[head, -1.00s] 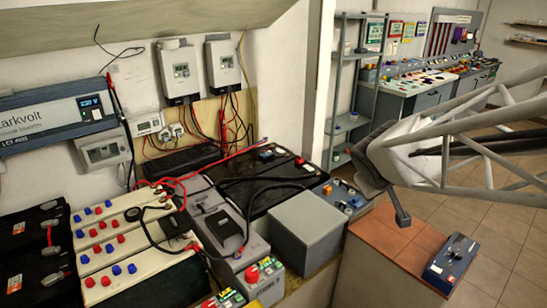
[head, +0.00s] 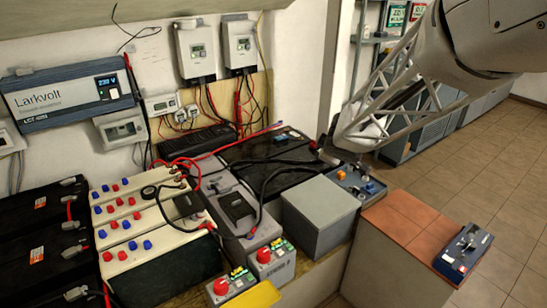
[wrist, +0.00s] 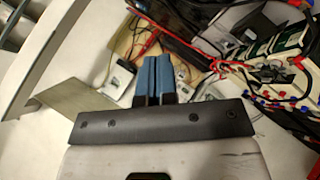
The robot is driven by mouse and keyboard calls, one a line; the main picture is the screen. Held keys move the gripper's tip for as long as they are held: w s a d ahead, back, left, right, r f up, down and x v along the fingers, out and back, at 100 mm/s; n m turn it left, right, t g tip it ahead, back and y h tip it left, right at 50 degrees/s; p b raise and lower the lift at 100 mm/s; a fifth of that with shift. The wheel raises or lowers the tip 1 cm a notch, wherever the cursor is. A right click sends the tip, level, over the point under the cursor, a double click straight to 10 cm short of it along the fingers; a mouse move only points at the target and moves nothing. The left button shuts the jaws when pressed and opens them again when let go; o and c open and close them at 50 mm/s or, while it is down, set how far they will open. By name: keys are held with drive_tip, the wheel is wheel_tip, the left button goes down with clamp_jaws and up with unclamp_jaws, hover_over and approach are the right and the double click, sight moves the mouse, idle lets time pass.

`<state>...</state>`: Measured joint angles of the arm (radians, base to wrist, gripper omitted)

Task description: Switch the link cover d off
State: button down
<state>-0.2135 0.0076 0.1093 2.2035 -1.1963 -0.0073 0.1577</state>
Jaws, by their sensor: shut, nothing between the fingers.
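In the wrist view my gripper (wrist: 157,62) shows two blue fingers side by side, shut and empty. Beyond them are white wall devices and red cables. Two small boxes with red knobs (head: 222,286) (head: 268,254) stand at the bench front.
A plain grey box (head: 318,215) stands beside the knob box. Black batteries (head: 265,163), white batteries with red and blue caps (head: 145,230) and loose cables crowd the bench. A dark blue device (head: 464,250) lies on the terracotta-tiled top (head: 405,228). Tiled floor at right is clear.

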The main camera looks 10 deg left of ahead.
sight(236, 207)
drive_tip(key=w+a+f+n+g+y, duration=0.1)
drive_tip(key=a+f+n+g+y, duration=0.4)
drive_tip(key=a+f, duration=1.6)
drive_tip(key=shift+w+a+f+n+g, duration=0.35)
drive_tip(key=shift+n+g, duration=1.35)
drive_tip(key=shift+n, duration=1.5)
drive_tip(key=shift+d+f, duration=0.1)
drive_tip(key=shift+f, duration=0.05)
drive_tip(key=shift+w+f, duration=0.1)
drive_tip(key=shift+f, duration=0.05)
drive_tip(key=x, duration=1)
drive_tip(key=shift+w+a, duration=0.65)
drive_tip(key=shift+a, duration=0.05)
drive_tip(key=shift+w+a, duration=0.7)
drive_tip(key=shift+a, duration=0.05)
